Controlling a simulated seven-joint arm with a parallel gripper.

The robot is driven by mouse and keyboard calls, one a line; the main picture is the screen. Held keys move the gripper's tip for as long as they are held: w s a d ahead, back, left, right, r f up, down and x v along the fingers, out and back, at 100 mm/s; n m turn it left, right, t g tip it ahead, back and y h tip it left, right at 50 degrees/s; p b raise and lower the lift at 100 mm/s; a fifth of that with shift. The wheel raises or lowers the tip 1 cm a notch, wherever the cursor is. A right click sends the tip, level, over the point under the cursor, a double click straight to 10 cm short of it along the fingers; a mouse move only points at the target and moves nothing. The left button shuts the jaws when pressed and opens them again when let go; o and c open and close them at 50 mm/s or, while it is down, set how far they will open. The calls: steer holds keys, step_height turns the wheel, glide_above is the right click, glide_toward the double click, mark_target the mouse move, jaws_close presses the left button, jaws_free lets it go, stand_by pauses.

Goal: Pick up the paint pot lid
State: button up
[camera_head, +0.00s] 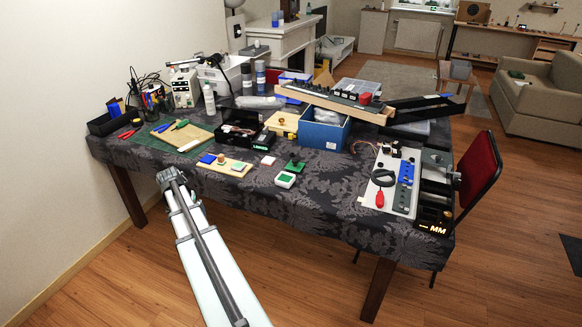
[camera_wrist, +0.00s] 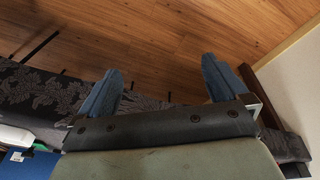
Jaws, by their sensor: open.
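I cannot tell for certain which item is the paint pot lid. Near the table's front edge in the head view, a green piece with a knob (camera_head: 294,163) stands close behind a small white pot with a green top (camera_head: 285,180). A small white block with a reddish side (camera_head: 268,160) lies to their left. My gripper (camera_head: 171,178) is at the table's front left edge, well left of these pieces and apart from them. In the wrist view my gripper (camera_wrist: 162,72) is open, with two blue fingers spread and nothing between them. None of the small pieces can be made out there.
Behind are a black case (camera_head: 240,128) and a blue box (camera_head: 323,130). The cloth in front is clear.

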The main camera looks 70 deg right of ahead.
steer(key=s+d+r+m+h, duration=0.1)
steer(key=s+d+r+m, duration=0.25)
steer(key=d, duration=0.75)
steer(key=s+d+r+m, duration=0.2)
steer(key=s+d+r, duration=0.3)
steer(key=d, duration=0.5)
steer(key=m+g+h, duration=0.1)
steer(key=m+g, duration=0.1)
steer(key=m, duration=0.2)
glide_toward(295, 159)
steer(key=x, duration=0.5)
steer(key=shift+s, duration=0.4)
steer(key=shift+w+x, duration=0.15)
steer(key=shift+x, duration=1.2)
steer(key=shift+w+x, duration=0.2)
steer(key=shift+x, duration=1.2)
steer(key=shift+a+f, duration=0.1)
steer(key=shift+a, duration=0.1)
steer(key=shift+c, duration=0.3)
steer(key=c, duration=0.9)
steer(key=shift+o, duration=0.2)
